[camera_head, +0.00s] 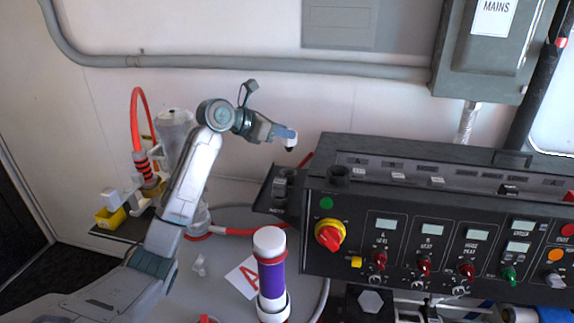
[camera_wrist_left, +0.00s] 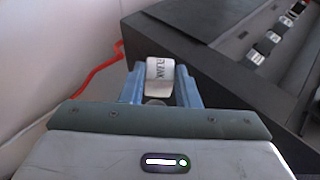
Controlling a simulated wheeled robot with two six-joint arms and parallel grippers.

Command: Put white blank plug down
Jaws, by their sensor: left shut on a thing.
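The white blank plug (camera_head: 291,137) is at the tip of my left gripper (camera_head: 279,133), which is shut on it in the air, left of the black console. The plug's lower end looks dark in the head view. In the left wrist view the plug (camera_wrist_left: 160,74) sits between the two blue fingers, with dark lettering on its white face. My left gripper also shows in that view (camera_wrist_left: 159,88). A small black bracket (camera_head: 284,187) on the console's left side lies below the plug. My right gripper is not in view.
The black console (camera_head: 345,200) with knobs and displays fills the right. A purple cylinder with a white cap (camera_head: 270,270) stands in front, next to a sheet with a red A (camera_head: 243,277).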

